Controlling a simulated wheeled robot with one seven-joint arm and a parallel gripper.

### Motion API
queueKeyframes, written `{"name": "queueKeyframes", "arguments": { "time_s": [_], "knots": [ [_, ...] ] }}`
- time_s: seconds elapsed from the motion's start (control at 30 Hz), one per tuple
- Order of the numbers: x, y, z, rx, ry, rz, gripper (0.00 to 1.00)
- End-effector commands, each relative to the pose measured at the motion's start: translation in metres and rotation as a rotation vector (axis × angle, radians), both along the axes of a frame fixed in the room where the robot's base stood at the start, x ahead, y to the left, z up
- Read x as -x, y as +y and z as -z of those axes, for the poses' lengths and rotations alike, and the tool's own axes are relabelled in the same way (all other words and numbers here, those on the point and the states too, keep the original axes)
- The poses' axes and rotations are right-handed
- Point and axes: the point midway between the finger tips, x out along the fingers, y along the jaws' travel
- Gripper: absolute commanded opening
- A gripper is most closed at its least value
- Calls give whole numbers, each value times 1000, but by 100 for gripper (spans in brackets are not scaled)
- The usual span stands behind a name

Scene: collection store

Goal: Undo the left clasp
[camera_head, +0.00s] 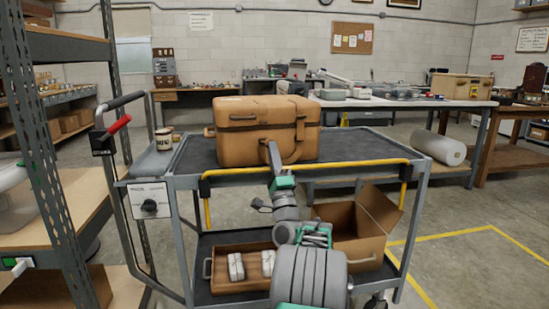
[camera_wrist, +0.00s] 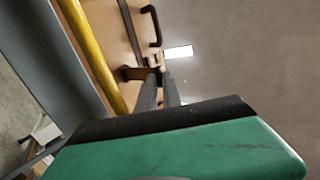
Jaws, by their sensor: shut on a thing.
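My gripper (camera_head: 270,146) reaches over the cart's front rail to the front of the case. In the wrist view my gripper's two dark fingers (camera_wrist: 161,84) are close together at the case's front face (camera_wrist: 115,36). They are shut on a small fitting there, which looks like the left clasp (camera_wrist: 154,61); the fingers hide much of it. A dark handle (camera_wrist: 153,24) is just beyond the fingertips.
The yellow rail (camera_head: 340,164) runs along the front of the cart (camera_head: 350,148), under my arm. A mug (camera_head: 163,139) stands on the cart's left end. Below are an open cardboard box (camera_head: 345,246) and a tray (camera_head: 216,270). The upper shelf is clear right of the case.

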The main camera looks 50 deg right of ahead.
Motion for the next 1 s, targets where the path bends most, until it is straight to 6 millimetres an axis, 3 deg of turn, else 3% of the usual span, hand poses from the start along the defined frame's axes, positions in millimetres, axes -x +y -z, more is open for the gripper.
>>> {"name": "queueKeyframes", "arguments": {
  "time_s": [0.23, 0.27, 0.33, 0.6, 1.0],
  "knots": [
    [1, -1, -1, 1, -1, 4, 0],
    [1, -1, -1, 1, 0, 4, 12],
    [1, -1, 0, 0, 0, 3, 17],
    [1, 1, 1, -1, 1, 0, 19],
    [42, 26, 51, -1, 1, 3, 19]
  ]
}}
